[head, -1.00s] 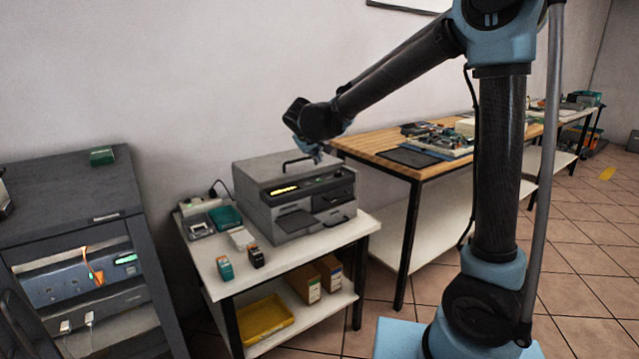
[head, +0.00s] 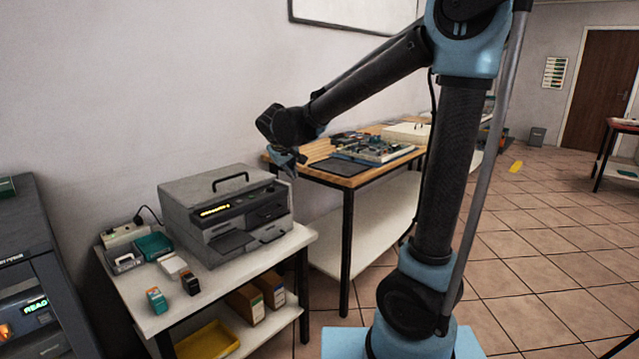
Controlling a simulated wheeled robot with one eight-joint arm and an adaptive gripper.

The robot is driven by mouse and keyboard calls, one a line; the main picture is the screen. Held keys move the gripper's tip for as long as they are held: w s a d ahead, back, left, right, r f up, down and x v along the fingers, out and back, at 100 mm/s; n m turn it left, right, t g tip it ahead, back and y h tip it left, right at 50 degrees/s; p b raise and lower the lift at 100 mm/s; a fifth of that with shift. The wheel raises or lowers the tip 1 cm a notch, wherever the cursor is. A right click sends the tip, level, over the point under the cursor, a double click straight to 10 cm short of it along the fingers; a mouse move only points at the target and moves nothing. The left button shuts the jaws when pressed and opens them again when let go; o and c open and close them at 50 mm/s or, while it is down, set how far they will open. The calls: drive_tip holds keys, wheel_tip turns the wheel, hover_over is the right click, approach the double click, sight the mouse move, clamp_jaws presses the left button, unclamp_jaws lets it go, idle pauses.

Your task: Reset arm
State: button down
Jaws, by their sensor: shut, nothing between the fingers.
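My arm stands at the right of centre, its column upright and its upper links reaching left and down. My gripper (head: 287,165) is at the end of the arm, pointing down and small in the view. It is shut and empty, above and beyond the right end of a grey case-like machine (head: 225,215) with a black handle, in front of the wooden bench. It appears apart from both. The fingertips are too small to make out in detail.
The white cart (head: 130,290) bears the machine and several small items, with a yellow tray (head: 208,342) and boxes below. A wooden workbench (head: 352,180) with electronics stands behind. A dark rack (head: 35,230) is at left. Tiled floor (head: 530,270) is open at right.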

drive_tip(key=s+d+f+m+g, duration=0.2)
drive_tip(key=s+d, duration=0.4)
drive_tip(key=d, duration=0.5)
drive_tip(key=s+d+f+m+g, duration=0.1)
drive_tip(key=s+d+f, duration=0.1)
drive_tip(key=s+d, duration=0.65)
drive_tip(key=s+d+f+m+g, duration=0.1)
drive_tip(key=s+d+f+m, duration=0.1)
drive_tip(key=s+d+f, duration=0.3)
drive_tip(key=s+d+f+m+g+y, duration=0.1)
drive_tip(key=s+d+f, duration=0.4)
drive_tip(key=s, duration=0.5)
drive_tip(key=shift+s+d+f+m, duration=0.3)
drive_tip(key=shift+d+m, duration=0.2)
drive_tip(key=shift+d, duration=0.25)
drive_tip(key=shift+w+f, duration=0.15)
drive_tip(key=shift+w, duration=0.3)
idle(3.3)
